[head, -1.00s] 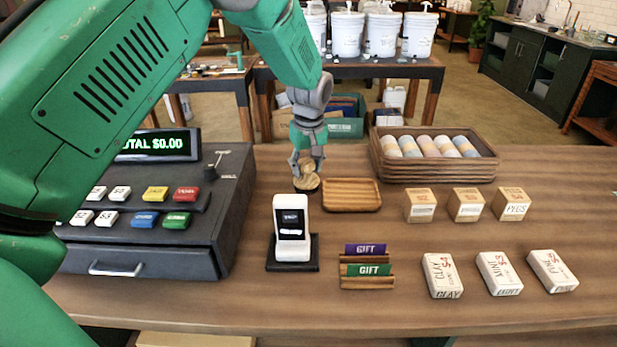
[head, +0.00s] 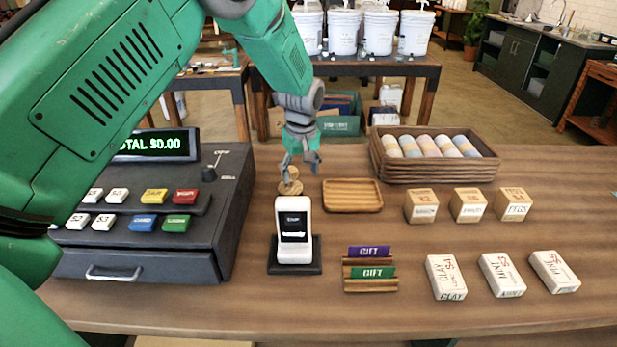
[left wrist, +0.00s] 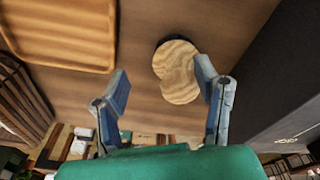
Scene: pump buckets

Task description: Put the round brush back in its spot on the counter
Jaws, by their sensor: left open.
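The round brush (head: 291,187), pale wood over a dark round base, stands on the counter (head: 450,315) behind the card terminal and left of the small wooden tray. In the left wrist view the brush (left wrist: 178,72) shows its wavy wooden top, with the dark base at its upper edge. My left gripper (head: 301,167) is open and empty just above the brush. In the left wrist view its fingers (left wrist: 161,78) are spread, and the brush is nearer the right-hand finger. I cannot tell whether that finger touches it. My right gripper is not in view.
The card terminal (head: 294,232) stands close in front of the brush. The cash register (head: 150,245) is to the left. The empty wooden tray (head: 352,196) is beside the brush on the right. Gift cards, boxes and a roll-filled crate (head: 430,172) stand farther right.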

